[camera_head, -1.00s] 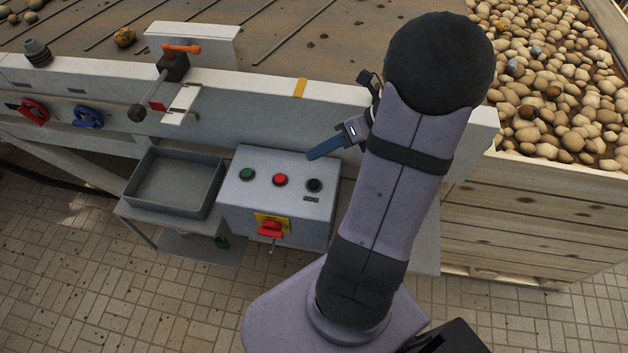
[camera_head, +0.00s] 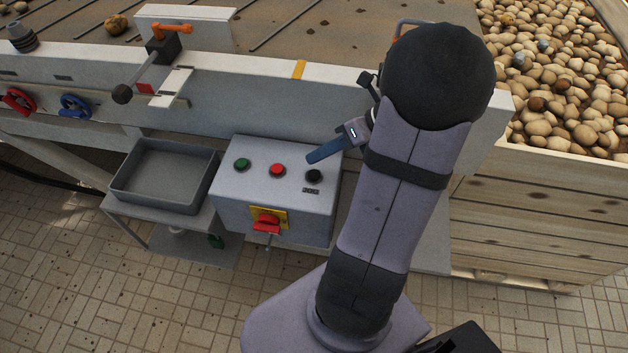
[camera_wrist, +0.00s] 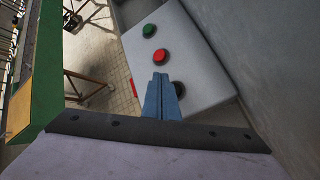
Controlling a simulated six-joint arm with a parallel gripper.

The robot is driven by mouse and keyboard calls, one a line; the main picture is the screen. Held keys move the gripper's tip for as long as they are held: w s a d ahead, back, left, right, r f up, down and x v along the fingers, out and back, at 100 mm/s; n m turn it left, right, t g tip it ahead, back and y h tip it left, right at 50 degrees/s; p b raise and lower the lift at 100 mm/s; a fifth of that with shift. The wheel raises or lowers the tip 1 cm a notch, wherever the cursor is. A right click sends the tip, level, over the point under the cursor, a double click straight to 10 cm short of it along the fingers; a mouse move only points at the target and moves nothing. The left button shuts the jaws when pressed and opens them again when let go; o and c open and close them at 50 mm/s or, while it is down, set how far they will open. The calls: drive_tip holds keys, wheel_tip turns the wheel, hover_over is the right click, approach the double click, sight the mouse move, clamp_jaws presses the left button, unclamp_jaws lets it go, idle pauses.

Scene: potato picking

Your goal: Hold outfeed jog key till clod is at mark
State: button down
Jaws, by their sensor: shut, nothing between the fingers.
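My gripper (camera_head: 311,158), with blue fingers closed together and empty, hangs over the grey control box (camera_head: 232,195). Its tip is just up-left of the black key (camera_head: 314,176), which has a small label below it. In the wrist view the fingers (camera_wrist: 161,80) partly cover the black key (camera_wrist: 179,88); touch cannot be told. A brown lump, likely the clod (camera_head: 117,24), lies on the belt (camera_head: 290,25) at the upper left. The yellow mark (camera_head: 299,69) is on the belt's front rail, well right of that lump.
Green (camera_head: 241,164) and red (camera_head: 277,170) buttons sit left of the black key, with a red switch (camera_head: 267,222) on the box front. An empty grey tray (camera_head: 165,203) stands left. An orange-handled lever (camera_head: 172,29) rises from the rail. A potato crate (camera_head: 540,215) stands right.

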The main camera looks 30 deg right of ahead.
sight(314, 175)
drive_tip(key=shift+f+b, duration=0.3)
drive_tip(key=shift+f, duration=1.15)
